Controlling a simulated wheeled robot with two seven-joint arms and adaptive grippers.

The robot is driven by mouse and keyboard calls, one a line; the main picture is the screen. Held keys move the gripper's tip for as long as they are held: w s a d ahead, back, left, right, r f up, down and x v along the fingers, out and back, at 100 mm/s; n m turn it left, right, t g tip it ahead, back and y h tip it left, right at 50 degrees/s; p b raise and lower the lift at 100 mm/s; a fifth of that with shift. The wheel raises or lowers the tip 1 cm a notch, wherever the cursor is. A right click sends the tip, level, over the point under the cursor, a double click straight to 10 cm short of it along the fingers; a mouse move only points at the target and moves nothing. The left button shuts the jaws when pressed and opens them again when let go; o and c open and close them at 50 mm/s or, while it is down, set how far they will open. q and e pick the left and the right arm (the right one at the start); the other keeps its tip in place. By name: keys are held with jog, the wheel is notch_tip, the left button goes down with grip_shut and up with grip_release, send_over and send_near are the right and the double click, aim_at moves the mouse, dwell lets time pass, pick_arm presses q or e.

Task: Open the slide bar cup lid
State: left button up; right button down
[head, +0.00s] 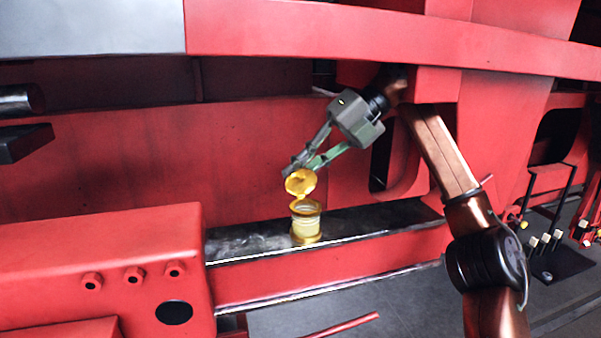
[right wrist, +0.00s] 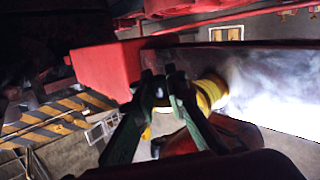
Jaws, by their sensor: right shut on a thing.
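The brass cup (head: 306,223) stands upright on the dark slide bar (head: 250,243). Its round yellow lid (head: 300,183) is raised and tilted above the cup's open mouth, leaning toward the back left. My right gripper (head: 300,168) comes down from the upper right and is shut at the lid's upper edge. In the right wrist view my right gripper's fingers (right wrist: 163,90) are close together, and the yellow cup (right wrist: 212,92) lies just beyond them to the right. The fingers partly cover the lid there, so the exact contact is hidden. My left gripper is not in view.
A red block with bolts (head: 100,265) stands left of the cup. A red frame beam (head: 380,40) runs above my arm, and a red wall (head: 150,150) is behind. The bar is clear on both sides of the cup. Several small fittings (head: 545,240) sit at the far right.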

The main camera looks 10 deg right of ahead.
jog(key=shift+w+a+f+m+g, duration=0.1)
jog(key=shift+w+f+m+g, duration=0.1)
jog(key=shift+w+m+g, duration=0.15)
jog(key=shift+f, duration=0.1)
dwell(0.3)
jog(key=c, duration=2)
grip_release()
jog(key=shift+o, duration=0.3)
jog(key=shift+s, duration=0.1)
